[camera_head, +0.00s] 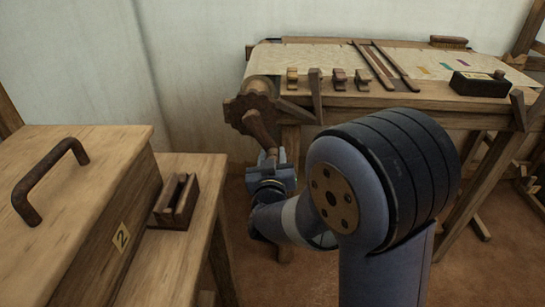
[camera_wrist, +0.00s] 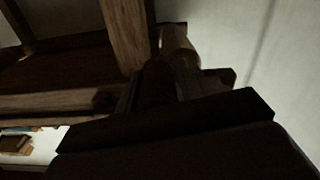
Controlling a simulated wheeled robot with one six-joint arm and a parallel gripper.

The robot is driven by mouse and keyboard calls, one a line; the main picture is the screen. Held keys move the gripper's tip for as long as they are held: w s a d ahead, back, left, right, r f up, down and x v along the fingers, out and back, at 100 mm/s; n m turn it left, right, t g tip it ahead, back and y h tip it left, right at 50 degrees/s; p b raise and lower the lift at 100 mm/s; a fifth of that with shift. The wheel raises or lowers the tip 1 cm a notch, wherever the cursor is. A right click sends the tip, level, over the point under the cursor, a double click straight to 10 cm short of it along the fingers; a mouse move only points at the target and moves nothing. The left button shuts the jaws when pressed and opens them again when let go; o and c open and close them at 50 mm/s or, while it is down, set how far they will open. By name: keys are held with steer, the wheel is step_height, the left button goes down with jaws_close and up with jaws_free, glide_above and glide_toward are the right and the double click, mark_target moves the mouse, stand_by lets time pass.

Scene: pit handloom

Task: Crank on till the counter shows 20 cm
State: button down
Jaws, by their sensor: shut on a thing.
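The crank (camera_head: 262,128) is a dark wooden arm on the scalloped wheel (camera_head: 240,112) at the left end of the loom's cloth roller. It hangs down and slightly right. My gripper (camera_head: 272,164) is shut on the crank's lower end, at the handle, which its jaws mostly hide. Pale woven cloth (camera_head: 320,59) lies across the loom top. I see no readable counter figure in either view. The wrist view is dark; a large dark block (camera_wrist: 165,125) fills its lower part, with the loom's wooden post (camera_wrist: 127,35) behind.
On the loom stand small wooden pieces (camera_head: 339,76), two long sticks (camera_head: 382,66), a black box (camera_head: 480,84) and a brush (camera_head: 449,42). At left are a chest (camera_head: 85,150) marked 2 with a handle, and a low bench (camera_head: 190,170) with a small wooden holder (camera_head: 175,203).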

steer(key=shift+d, duration=0.1)
steer(key=shift+d+r+n+p, duration=0.5)
steer(key=shift+r+n+p, duration=2)
steer(key=shift+n+p, duration=0.6)
steer(key=shift+d+r+n+p, duration=0.5)
steer(key=shift+r+n+p, duration=1.95)
steer(key=shift+n+p, duration=0.55)
steer(key=shift+d+r+n+p, duration=0.5)
steer(key=shift+r+n+p, duration=2.2)
steer(key=shift+n, duration=0.6)
steer(key=shift+f, duration=0.2)
steer(key=c, duration=1.3)
jaws_free()
steer(key=shift+c, duration=0.2)
steer(key=shift+o, duration=1.4)
steer(key=shift+f, duration=0.15)
steer(key=shift+s, duration=0.1)
